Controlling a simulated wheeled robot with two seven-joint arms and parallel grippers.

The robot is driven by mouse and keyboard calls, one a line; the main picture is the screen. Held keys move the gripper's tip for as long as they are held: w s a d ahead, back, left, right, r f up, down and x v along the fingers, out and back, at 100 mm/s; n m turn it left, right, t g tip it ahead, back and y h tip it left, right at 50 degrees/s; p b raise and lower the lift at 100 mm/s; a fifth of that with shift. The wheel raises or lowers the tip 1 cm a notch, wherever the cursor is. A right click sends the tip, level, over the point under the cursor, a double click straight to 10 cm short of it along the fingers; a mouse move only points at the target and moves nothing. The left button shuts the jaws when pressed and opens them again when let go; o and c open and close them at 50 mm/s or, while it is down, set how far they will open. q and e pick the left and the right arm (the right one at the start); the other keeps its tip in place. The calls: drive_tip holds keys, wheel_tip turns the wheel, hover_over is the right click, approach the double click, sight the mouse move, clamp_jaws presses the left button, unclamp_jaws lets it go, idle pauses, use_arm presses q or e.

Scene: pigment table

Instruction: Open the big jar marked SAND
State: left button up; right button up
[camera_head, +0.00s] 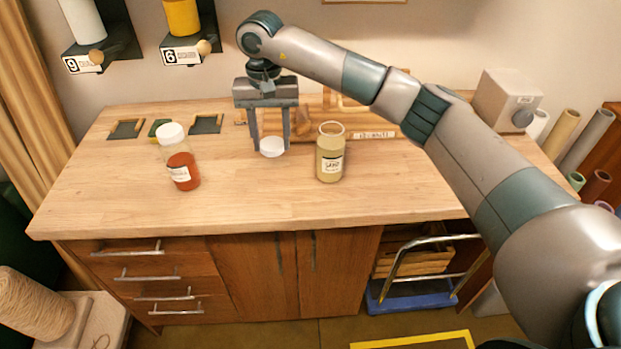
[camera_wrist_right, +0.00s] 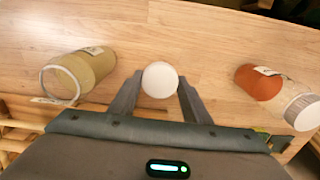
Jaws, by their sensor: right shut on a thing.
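The jar marked SAND (camera_head: 330,153) stands upright on the wooden table, with sand-coloured contents and its top open, no lid on it. It also shows in the right wrist view (camera_wrist_right: 85,72). My right gripper (camera_head: 271,148) is to the left of the jar, pointing down, shut on a white round lid (camera_head: 272,147). The lid is between the fingertips in the right wrist view (camera_wrist_right: 160,80), at or just above the table top; I cannot tell whether it touches. My left gripper is not in view.
A jar of red-orange pigment (camera_head: 182,168) with a white lid stands to the left on the table (camera_head: 255,205). Wooden racks (camera_head: 365,122) are behind the SAND jar. A grey box (camera_head: 505,100) stands at the back right. The front middle of the table is clear.

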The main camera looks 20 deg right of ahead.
sight(272, 144)
drive_tip(key=shift+f+p, duration=0.35)
drive_tip(key=shift+f, duration=0.2)
wheel_tip(272, 144, down, 2)
drive_tip(key=shift+s+f+p, duration=0.1)
drive_tip(key=shift+f+p, duration=0.1)
drive_tip(key=shift+p, duration=0.35)
wheel_tip(272, 144, down, 2)
drive_tip(key=shift+f+p, duration=0.1)
drive_tip(key=shift+p, duration=0.25)
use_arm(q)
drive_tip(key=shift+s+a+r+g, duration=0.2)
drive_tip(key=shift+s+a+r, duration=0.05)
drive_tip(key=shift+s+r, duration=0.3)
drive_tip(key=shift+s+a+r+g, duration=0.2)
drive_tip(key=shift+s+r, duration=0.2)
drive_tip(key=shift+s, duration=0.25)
use_arm(e)
drive_tip(key=shift+f, duration=0.3)
drive_tip(key=shift+f, duration=0.3)
drive_tip(key=shift+f+p, duration=0.8)
drive_tip(key=shift+f, duration=0.7)
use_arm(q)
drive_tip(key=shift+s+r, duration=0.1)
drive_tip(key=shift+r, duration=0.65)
